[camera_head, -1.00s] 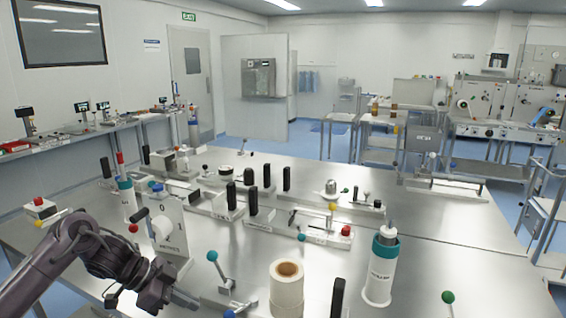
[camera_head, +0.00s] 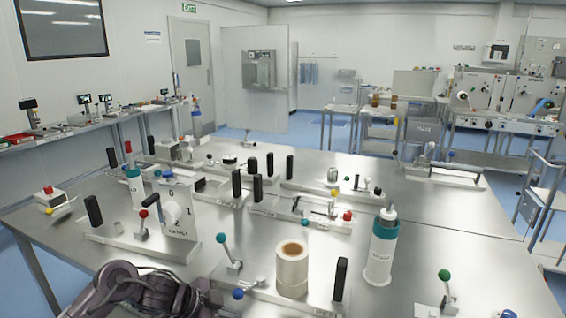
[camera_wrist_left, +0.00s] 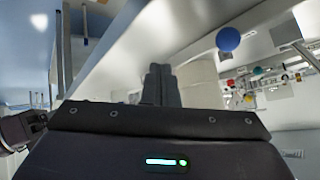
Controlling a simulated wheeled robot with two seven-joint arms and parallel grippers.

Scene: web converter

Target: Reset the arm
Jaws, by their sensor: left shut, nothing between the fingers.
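My left arm comes in at the bottom left of the head view, folded low at the table's near edge. Its gripper (camera_head: 207,298) is beside the fixture with the blue-knobbed lever (camera_head: 238,293). In the left wrist view the two fingers (camera_wrist_left: 161,85) are together and empty. A pale cylinder behind them and a blue ball knob (camera_wrist_left: 228,39) show close by in that view. My right arm and gripper are not in view.
The steel table (camera_head: 430,225) holds several lever fixtures. A cream roll (camera_head: 292,268) stands right of my gripper, then a white-and-teal cylinder (camera_head: 382,250). A numbered white panel (camera_head: 180,215) stands behind my arm.

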